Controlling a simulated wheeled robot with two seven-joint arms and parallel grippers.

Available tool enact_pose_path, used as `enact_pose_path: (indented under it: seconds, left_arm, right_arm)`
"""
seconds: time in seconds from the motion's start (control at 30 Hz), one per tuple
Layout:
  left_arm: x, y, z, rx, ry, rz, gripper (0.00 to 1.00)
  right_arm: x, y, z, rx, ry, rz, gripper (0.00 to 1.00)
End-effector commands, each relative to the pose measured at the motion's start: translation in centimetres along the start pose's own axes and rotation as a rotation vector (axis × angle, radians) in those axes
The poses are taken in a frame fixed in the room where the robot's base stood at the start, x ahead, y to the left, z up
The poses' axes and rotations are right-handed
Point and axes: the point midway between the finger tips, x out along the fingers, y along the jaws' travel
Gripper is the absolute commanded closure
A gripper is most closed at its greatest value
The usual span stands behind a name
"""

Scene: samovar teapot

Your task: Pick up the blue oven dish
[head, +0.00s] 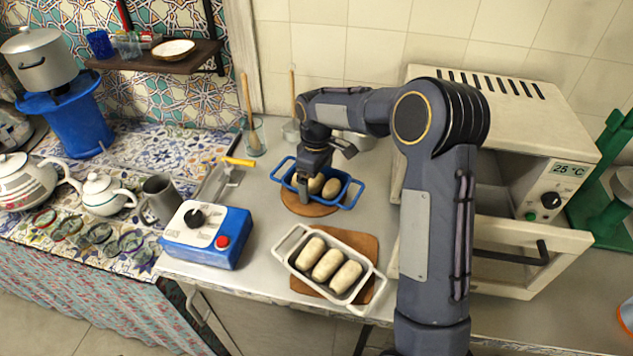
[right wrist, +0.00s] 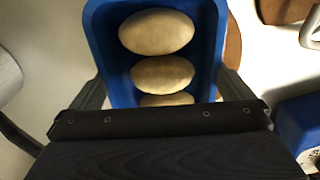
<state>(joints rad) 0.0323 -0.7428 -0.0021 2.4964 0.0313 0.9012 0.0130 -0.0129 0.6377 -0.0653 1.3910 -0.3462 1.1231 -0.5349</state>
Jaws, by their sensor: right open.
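The blue oven dish (head: 347,193) stands on a round wooden board (head: 306,207) on the counter and holds several pale loaves. My right gripper (head: 316,180) is over the dish and partly hides it and its loaves in the head view. In the right wrist view the dish (right wrist: 208,62) lies straight ahead, with one open finger of my right gripper (right wrist: 163,88) at each side of it. I cannot tell whether the fingers touch its walls. My left gripper is not in view.
A white dish (head: 288,257) with loaves sits on another board (head: 372,285) in front. A blue control box (head: 208,236) is at left front. The oven (head: 530,185) stands at right, its front open.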

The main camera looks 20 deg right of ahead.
Motion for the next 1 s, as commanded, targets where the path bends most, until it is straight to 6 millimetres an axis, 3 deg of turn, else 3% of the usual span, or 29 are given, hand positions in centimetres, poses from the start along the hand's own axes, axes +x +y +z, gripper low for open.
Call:
enact_pose_path:
  seconds: [0.13, 0.4, 0.77, 1.0]
  left_arm:
    - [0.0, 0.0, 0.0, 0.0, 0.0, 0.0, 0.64]
    - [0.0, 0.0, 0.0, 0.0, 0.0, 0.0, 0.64]
    - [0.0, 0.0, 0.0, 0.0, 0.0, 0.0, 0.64]
    - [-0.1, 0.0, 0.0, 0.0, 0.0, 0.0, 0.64]
  right_arm:
    - [0.0, 0.0, 0.0, 0.0, 0.0, 0.0, 0.03]
    - [0.0, 0.0, 0.0, 0.0, 0.0, 0.0, 0.38]
    - [-0.6, 0.0, 0.0, 0.0, 0.002, 0.001, 0.39]
    - [-3.5, 0.1, -0.1, 0.001, 0.004, 0.003, 0.39]
